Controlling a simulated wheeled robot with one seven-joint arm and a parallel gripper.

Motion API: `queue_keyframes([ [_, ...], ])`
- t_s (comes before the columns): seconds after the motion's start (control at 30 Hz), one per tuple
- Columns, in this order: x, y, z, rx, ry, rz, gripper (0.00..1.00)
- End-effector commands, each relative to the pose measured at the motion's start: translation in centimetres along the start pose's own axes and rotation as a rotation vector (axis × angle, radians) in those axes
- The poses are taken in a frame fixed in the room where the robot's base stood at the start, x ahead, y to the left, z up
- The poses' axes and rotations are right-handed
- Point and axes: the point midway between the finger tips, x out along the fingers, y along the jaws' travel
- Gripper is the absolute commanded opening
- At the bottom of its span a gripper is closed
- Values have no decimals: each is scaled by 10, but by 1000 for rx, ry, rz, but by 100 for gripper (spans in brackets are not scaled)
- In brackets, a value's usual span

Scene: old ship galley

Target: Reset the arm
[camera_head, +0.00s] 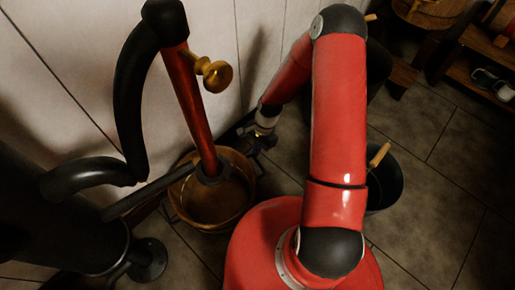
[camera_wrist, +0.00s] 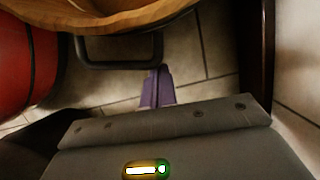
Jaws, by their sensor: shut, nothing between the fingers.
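My red arm (camera_head: 338,110) rises from my red base, bends at a dark elbow at the top, and comes down toward the wall. My gripper (camera_head: 262,140) hangs low between the white wall and my arm, just right of a round wooden tub. In the wrist view my gripper's purple fingers (camera_wrist: 158,86) are together with nothing between them, and tiled floor shows around them. The fingers are too small and dark to make out well in the head view.
The wooden tub (camera_head: 243,166) stands under a red and black pump (camera_head: 190,95) with a brass knob; its rim also shows in the wrist view (camera_wrist: 110,22). A dark bucket (camera_head: 390,192) stands right of my arm. Wooden shelves (camera_head: 470,58) are at upper right. Tiled floor at right is clear.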

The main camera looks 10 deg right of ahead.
Motion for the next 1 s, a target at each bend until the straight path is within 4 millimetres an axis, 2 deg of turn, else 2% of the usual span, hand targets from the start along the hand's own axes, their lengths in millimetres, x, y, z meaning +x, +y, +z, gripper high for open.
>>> queue_keyframes([
  [0.43,-67,-1,0,0,2,-2,0],
  [0.87,-82,0,1,-10,8,-1,0],
  [0.97,-105,1,4,-54,41,-2,0],
  [1.0,-121,2,6,-83,63,-2,0],
])
